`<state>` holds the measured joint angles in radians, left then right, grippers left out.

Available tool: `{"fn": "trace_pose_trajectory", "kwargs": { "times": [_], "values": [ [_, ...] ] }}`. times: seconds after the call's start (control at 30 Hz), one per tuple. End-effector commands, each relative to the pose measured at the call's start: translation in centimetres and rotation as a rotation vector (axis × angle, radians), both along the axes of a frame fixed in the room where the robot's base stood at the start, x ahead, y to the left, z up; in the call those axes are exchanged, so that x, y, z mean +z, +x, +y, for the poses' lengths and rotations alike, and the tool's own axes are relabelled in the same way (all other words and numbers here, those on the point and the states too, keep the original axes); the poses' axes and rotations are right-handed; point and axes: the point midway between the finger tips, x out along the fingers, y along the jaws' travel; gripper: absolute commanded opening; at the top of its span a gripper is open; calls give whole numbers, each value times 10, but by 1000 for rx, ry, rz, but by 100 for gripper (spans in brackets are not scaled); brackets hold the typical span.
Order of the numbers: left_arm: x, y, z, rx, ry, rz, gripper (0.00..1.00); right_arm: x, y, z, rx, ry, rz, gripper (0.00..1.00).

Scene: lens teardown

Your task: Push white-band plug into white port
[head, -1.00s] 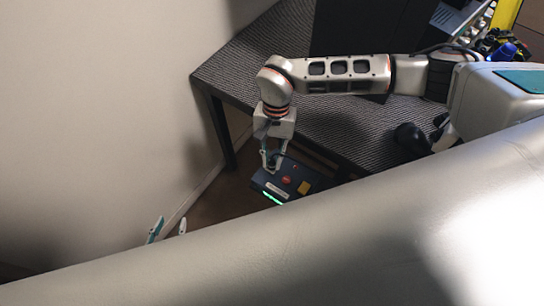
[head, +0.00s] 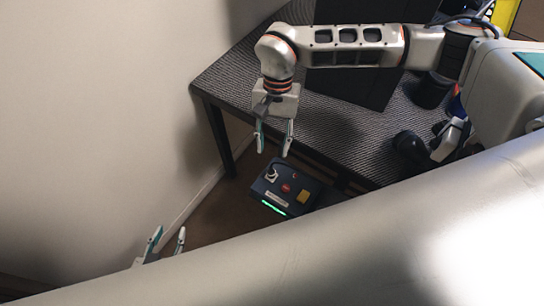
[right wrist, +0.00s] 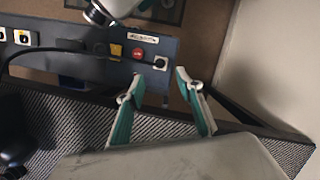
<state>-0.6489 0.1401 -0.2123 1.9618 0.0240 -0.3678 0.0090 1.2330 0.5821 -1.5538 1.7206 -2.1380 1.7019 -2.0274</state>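A dark box (head: 297,206) with a green light strip, a red button and a yellow square sits below the table edge. At its left end, a small upright grey plug (head: 271,174) stands on a pale square port; in the right wrist view a dark plug end sits at the white-edged port (right wrist: 160,63), with a black cable running left. I cannot make out the white band or how deep the plug sits. My right gripper (head: 273,143) is open and empty above the box, apart from the plug. My left gripper (head: 168,241) is open at lower left, partly hidden by my arm.
The dark patterned table (head: 335,125) lies behind the box, with a black panel on it. A pale wall (head: 100,110) is at the left. More ports (right wrist: 22,37) show at the left in the right wrist view.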

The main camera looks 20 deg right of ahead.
Motion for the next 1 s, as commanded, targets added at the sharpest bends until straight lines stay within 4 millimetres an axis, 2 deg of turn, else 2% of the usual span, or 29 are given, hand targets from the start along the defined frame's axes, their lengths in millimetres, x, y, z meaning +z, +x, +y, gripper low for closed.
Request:
{"fn": "trace_pose_trajectory", "kwargs": {
  "times": [0.1,0.3,1.0],
  "values": [
    [0,0,0,0,0,0,37,17,5,-3,-1,-1,-2,36],
    [0,0,0,1,-1,0,37,30,7,-5,-1,-1,1,36],
    [0,0,0,0,-1,-1,37,31,7,-5,0,0,1,36]
  ]
}}
